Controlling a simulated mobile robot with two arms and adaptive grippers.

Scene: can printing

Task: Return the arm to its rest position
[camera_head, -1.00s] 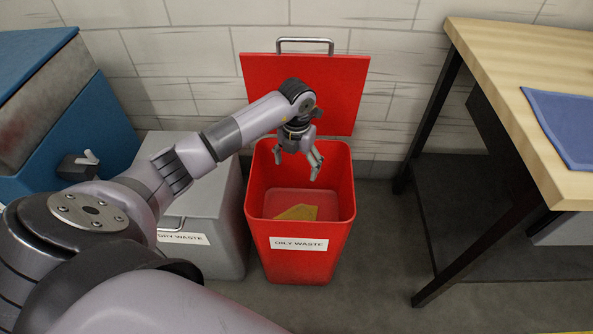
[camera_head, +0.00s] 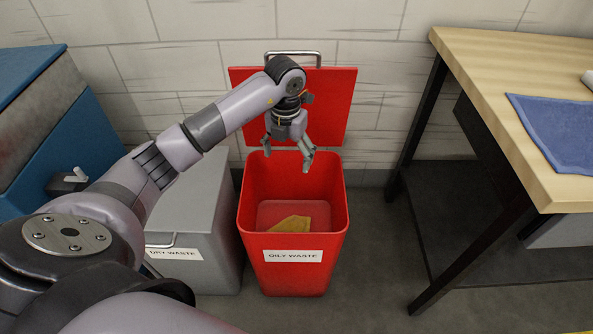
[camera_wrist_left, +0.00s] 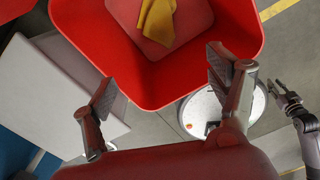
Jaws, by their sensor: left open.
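My left arm comes in from the left in the head view, and its gripper (camera_head: 287,156) is open and empty above the rear of the red oily waste bin (camera_head: 293,275). In the left wrist view the two fingers (camera_wrist_left: 165,95) are spread apart with nothing between them. A yellow cloth (camera_head: 290,225) lies on the floor of the red bin; it also shows in the left wrist view (camera_wrist_left: 157,20). The bin's red lid (camera_head: 335,100) stands open against the wall. In the left wrist view a second gripper, my right one (camera_wrist_left: 288,98), shows at the right edge.
A closed grey dry waste bin (camera_head: 205,215) stands left of the red bin. A blue cabinet (camera_head: 90,140) is at the far left. A wooden workbench (camera_head: 500,90) with a blue cloth (camera_head: 560,130) is on the right. Floor between bin and bench is clear.

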